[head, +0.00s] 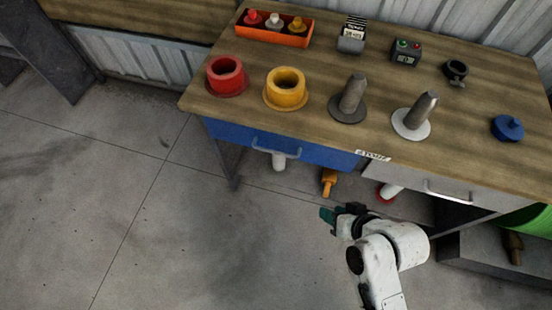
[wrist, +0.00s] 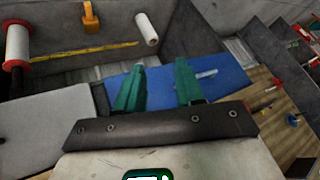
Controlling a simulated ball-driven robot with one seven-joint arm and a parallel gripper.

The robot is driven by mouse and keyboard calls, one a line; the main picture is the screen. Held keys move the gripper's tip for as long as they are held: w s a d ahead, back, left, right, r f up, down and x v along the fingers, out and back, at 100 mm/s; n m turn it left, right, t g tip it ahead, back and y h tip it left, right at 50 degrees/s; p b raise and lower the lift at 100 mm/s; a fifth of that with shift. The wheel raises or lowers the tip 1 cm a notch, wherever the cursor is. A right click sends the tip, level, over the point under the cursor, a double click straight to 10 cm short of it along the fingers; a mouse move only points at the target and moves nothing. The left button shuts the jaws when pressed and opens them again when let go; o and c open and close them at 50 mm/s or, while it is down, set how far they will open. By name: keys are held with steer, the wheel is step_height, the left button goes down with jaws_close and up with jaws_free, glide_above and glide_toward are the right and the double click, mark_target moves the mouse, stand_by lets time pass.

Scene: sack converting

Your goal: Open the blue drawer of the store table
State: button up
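The store table (head: 232,112) has a wooden top and a label on its front edge. Its blue drawer (head: 325,155) is under the left part of the front and looks shut. The blue drawer has a light bar handle (head: 277,150). My gripper (head: 328,214) is in front of the table, below and right of that handle and apart from it. In the wrist view the two teal fingers of my gripper (wrist: 158,68) are spread with nothing between them. The blue drawer front (wrist: 228,82) and its handle (wrist: 205,74) show just beyond the fingers, to the right.
A grey drawer (head: 470,196) with its own handle is to the right of the blue one. Red (head: 227,76) and yellow (head: 286,88) collars and two upright posts stand on the top. Several items hang or stand below the drawers. The floor at left is clear.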

steer(key=w+a+f+m+t+y+b, duration=0.1)
steer(key=w+a+m+t+y+b, duration=0.2)
steer(key=a, duration=0.4)
steer(key=w+a+f+m+t+y+b, duration=0.1)
steer(key=w+a+t+y+b, duration=0.1)
steer(key=w+a+t, duration=0.3)
step_height(320, 180, down, 6)
steer(key=w+a+m+t+h+b, duration=0.1)
steer(key=m+t+h+b, duration=0.6)
steer(key=m, duration=0.6)
steer(key=w+r+g+h+p, duration=0.1)
steer(key=w+r, duration=0.1)
steer(key=w, duration=0.8)
steer(key=shift+w+a, duration=0.35)
steer(key=shift+w, duration=0.05)
steer(key=shift+c, duration=0.4)
jaws_close()
